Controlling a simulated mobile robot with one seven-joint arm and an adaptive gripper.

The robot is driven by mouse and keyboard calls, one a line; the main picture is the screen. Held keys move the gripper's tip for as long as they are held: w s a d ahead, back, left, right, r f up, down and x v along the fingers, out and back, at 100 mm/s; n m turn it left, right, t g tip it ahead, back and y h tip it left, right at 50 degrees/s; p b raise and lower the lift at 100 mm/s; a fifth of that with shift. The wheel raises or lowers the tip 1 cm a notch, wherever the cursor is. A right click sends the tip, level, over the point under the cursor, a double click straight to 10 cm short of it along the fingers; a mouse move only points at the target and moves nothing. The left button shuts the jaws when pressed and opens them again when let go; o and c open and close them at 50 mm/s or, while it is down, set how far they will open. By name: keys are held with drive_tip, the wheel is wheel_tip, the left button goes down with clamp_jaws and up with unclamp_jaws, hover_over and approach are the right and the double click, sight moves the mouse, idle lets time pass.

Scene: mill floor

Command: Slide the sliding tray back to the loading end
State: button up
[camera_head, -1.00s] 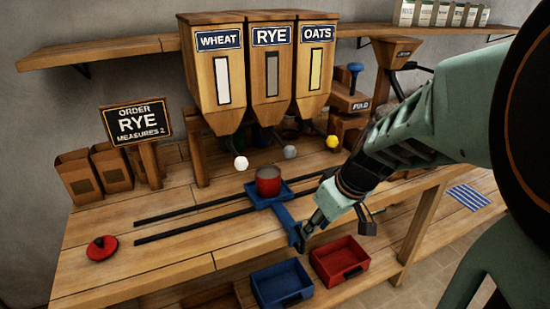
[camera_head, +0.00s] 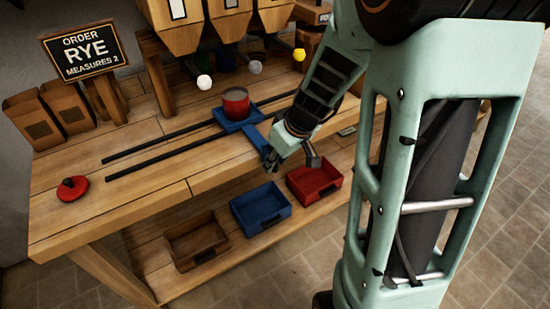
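The sliding tray (camera_head: 226,124) is blue and sits on two dark rails (camera_head: 165,152), toward their right part, below the hoppers. A red round container (camera_head: 236,101) stands upright on it. A blue arm with a handle (camera_head: 262,146) reaches from the tray to the bench's front edge. My gripper (camera_head: 293,163) is at that handle, with one finger close to its right side and the other apart to the right. The fingers look spread. Whether they touch the handle is hard to tell, as my wrist covers part of it.
A red lid (camera_head: 73,188) lies at the bench's left end, beyond the rails. The rails left of the tray are clear. Blue (camera_head: 262,224), red (camera_head: 290,187) and brown (camera_head: 172,249) bins sit on the lower shelf. An order sign (camera_head: 84,52) reads RYE, measures 2.

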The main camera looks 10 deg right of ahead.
drive_tip(key=shift+c, duration=0.5)
clamp_jaws()
